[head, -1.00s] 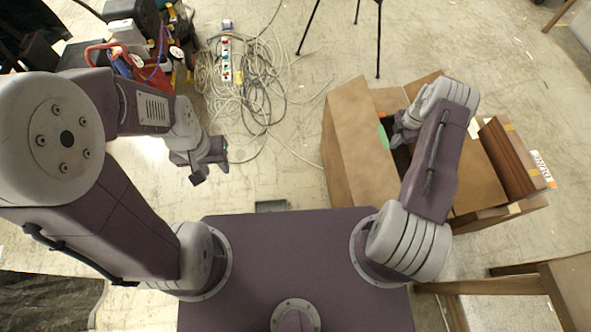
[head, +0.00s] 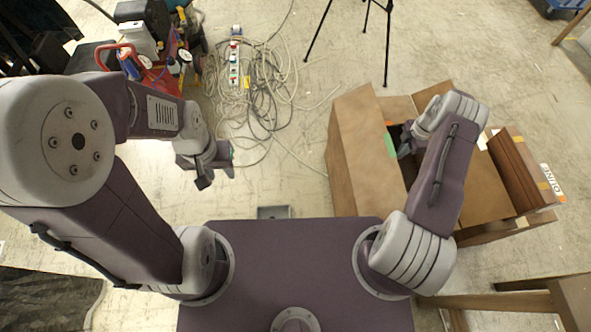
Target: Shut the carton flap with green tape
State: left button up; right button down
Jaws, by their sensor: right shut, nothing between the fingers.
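The open carton (head: 344,165) stands on the floor right of centre in the head view. A broad brown flap (head: 365,125) is up on its left side, with a piece of green tape (head: 390,146) at its right edge. My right gripper (head: 404,148) is shut and empty, just right of the green tape over the carton's opening. I cannot tell whether it touches the flap. My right forearm hides part of the opening. My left gripper (head: 218,170) looks open and empty, over bare floor well left of the carton.
A brown box with yellow tape (head: 520,165) lies at the carton's right. A wooden table (head: 535,300) is at lower right. A tripod (head: 388,45) stands behind the carton. Cables (head: 255,100) and a power strip (head: 234,62) lie at upper left.

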dwell(0.5)
jog(key=shift+a+r+p, duration=0.1)
jog(key=shift+r+p, duration=0.45)
jog(key=shift+r, duration=0.35)
